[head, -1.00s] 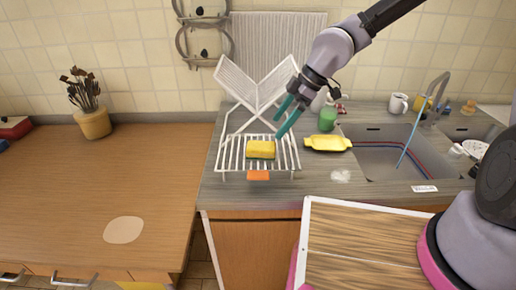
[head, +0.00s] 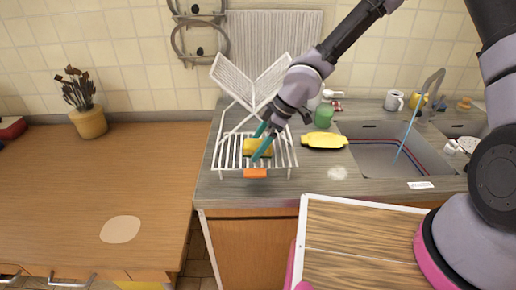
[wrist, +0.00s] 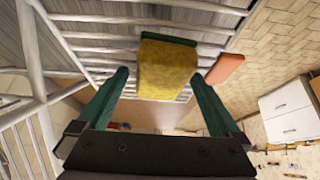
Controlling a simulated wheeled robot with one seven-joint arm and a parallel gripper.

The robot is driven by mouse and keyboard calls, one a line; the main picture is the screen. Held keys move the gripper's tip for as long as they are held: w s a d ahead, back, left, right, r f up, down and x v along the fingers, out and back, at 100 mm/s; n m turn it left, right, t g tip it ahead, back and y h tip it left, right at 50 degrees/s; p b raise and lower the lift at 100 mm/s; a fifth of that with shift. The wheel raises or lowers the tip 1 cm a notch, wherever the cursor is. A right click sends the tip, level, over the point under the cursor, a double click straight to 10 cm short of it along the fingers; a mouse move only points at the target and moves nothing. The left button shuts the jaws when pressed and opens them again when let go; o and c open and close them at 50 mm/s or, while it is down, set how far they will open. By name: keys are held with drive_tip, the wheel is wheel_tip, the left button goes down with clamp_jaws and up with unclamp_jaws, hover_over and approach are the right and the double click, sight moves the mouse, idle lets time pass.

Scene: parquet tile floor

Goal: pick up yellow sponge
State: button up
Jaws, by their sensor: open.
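The yellow sponge (head: 257,147) lies on the white wire dish rack (head: 228,166) on the counter. My gripper (head: 261,145) is open, with its teal fingers at the sponge in the head view, partly covering it. In the wrist view the sponge (wrist: 167,68) shows beyond and between the two fingertips of my gripper (wrist: 162,80). I cannot tell whether the fingers touch it.
An orange block (head: 255,173) sits at the rack's front edge, close to the right finger in the wrist view (wrist: 226,68). A yellow dish (head: 323,140) and a green cup (head: 326,117) stand right of the rack. The sink (head: 385,160) is farther right.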

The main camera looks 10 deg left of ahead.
drive_tip(key=c, duration=1.3)
drive_tip(key=shift+r, duration=0.1)
